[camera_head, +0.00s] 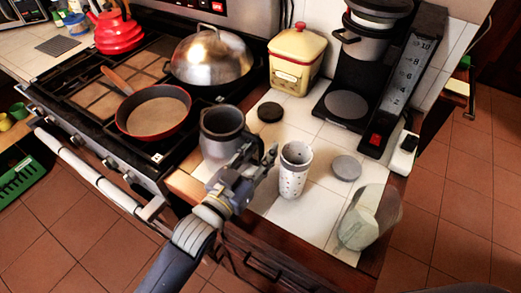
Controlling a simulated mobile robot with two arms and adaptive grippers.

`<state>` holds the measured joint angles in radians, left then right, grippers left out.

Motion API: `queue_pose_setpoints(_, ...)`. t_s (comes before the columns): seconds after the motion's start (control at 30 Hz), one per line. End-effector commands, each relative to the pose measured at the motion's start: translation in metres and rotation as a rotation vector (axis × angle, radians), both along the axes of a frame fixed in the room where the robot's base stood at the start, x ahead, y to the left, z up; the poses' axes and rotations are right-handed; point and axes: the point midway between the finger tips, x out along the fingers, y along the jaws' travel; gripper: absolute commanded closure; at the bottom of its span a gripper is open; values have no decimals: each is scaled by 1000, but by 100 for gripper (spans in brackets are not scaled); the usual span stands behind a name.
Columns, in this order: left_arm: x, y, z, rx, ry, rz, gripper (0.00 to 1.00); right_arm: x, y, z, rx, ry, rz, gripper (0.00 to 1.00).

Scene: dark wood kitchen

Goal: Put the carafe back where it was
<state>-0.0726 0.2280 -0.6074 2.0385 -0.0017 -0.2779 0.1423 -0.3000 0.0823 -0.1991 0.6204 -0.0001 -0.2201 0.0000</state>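The carafe appears to be the dark grey, open-topped vessel (222,127), upright near the counter's left edge by the stove. My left gripper (257,154) is at its right side, where the handle is. The fingers overlap the handle, and I cannot tell whether they are closed on it or whether the base touches the tiles. The coffee machine (429,62) stands at the back right, its round plate (347,104) bare. My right gripper is not in view.
A speckled cup (294,171) stands just right of my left gripper. A grey disc (346,168), a black disc (270,112) and a translucent jug (359,222) are on the counter. A red pan (154,112) and domed pan (211,58) occupy the stove.

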Motion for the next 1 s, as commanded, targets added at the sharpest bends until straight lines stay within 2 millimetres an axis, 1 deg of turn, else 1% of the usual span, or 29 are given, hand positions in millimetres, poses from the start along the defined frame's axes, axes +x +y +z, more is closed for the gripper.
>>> queue_pose_setpoints(0.17,0,0,0,0,0,0,69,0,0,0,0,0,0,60)
queue_pose_setpoints(0.27,0,0,4,0,0,0,69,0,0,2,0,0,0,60)
queue_pose_setpoints(0.37,-8,6,1,1,2,1,69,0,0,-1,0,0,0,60)
queue_pose_setpoints(0.47,-22,16,0,2,2,0,69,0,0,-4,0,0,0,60)
queue_pose_setpoints(0.63,-53,38,0,2,2,-1,69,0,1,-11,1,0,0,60)
queue_pose_setpoints(0.8,-77,56,1,2,2,-1,69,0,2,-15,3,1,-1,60)
queue_pose_setpoints(1.0,-93,68,2,1,1,0,69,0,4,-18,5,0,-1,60)
